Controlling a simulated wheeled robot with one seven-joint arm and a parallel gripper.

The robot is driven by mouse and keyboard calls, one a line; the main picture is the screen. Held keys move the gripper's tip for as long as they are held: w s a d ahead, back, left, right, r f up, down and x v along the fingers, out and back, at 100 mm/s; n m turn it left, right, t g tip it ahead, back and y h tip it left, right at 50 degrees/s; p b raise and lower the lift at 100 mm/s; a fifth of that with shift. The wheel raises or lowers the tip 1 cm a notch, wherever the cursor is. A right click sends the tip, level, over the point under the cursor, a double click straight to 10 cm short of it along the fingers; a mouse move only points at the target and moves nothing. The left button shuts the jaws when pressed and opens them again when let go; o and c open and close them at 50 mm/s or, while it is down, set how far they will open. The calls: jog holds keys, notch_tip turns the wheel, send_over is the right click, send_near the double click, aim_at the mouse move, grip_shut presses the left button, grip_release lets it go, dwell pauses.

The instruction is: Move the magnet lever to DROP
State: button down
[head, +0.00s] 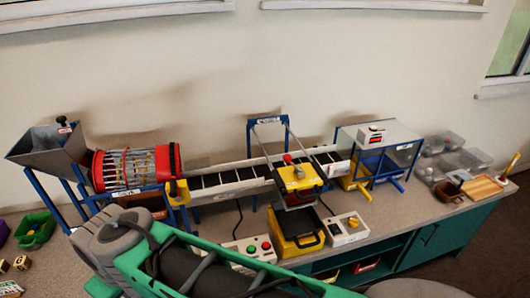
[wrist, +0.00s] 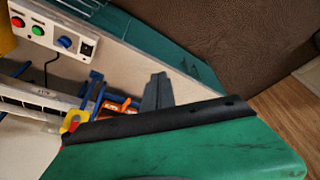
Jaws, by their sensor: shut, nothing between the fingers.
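The magnet unit is a yellow box (head: 300,178) under a blue gantry, over the white-railed conveyor, in the head view. A red knob (head: 287,158) shows on its top; I cannot tell whether this is the magnet lever, and no DROP label is readable. My gripper (wrist: 157,92) shows as grey fingers past a black bar in the wrist view. It is shut and empty, apart from the bench equipment as far as I can tell. In the head view my arm crosses the lower front and the fingers are not visible.
A yellow tray (head: 296,236) sits below the magnet unit. A button box (head: 250,248) and a white control box (head: 346,229) stand at the bench front. A red drum (head: 135,167) and grey hopper (head: 50,147) stand left; clear bins (head: 440,145) stand right.

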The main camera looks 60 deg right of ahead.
jog(key=w+d+r+m+g+h+p, duration=0.1)
jog(key=w+d+r+m+h, duration=0.15)
jog(key=d, duration=0.75)
jog(key=w+d+r+m+g+h, duration=0.15)
jog(key=d+r+m, duration=0.25)
jog(key=d, duration=0.5)
jog(key=w+d+r+m+g+h+p, duration=0.1)
jog(key=w+d+r+m+h, duration=0.2)
jog(key=d, duration=0.7)
jog(key=s+d+r+m+g, duration=0.3)
jog(key=s+d+m, duration=0.3)
jog(key=d, duration=0.7)
jog(key=shift+s+g+p, duration=0.4)
jog(key=shift+s+g, duration=0.35)
jog(key=shift+s, duration=0.45)
